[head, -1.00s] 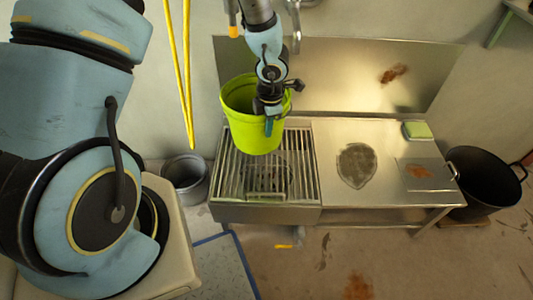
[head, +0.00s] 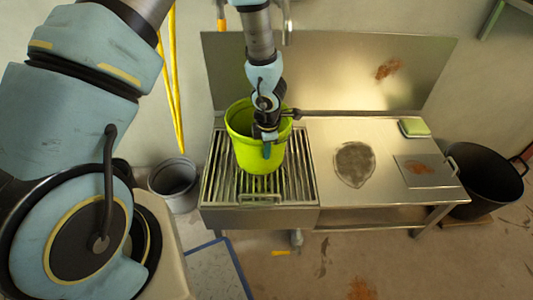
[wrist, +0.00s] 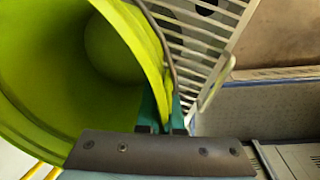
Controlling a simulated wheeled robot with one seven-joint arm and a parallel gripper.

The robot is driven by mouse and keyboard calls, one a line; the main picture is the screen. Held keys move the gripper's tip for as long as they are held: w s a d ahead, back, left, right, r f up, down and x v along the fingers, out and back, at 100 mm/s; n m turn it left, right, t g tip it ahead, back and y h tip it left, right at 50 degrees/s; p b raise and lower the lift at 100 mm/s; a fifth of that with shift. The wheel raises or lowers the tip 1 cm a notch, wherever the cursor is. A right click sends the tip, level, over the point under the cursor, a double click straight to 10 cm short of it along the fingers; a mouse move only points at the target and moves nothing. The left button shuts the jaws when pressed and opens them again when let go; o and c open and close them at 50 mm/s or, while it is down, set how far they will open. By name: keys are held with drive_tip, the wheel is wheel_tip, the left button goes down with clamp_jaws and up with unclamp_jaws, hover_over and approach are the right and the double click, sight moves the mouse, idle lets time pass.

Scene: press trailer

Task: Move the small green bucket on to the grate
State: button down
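The green bucket (head: 246,150) is upright over the metal grate (head: 221,180) at the left end of the steel bench. Its base looks at or just above the bars; I cannot tell if it touches them. My gripper (head: 267,150) is shut on the bucket's near wall at the rim. In the wrist view the bucket (wrist: 50,85) fills the left side, its wall between my fingertips (wrist: 163,118), and the grate's bars (wrist: 195,40) show beyond it. The bucket's underside is hidden.
A grey bucket (head: 174,180) stands on the floor left of the bench. A black pot (head: 490,180) stands at the right. A steel backsplash (head: 330,75) rises behind.

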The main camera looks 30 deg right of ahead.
drive_tip(key=c, duration=1.5)
unclamp_jaws()
drive_tip(key=o, duration=0.4)
drive_tip(key=shift+o, duration=0.2)
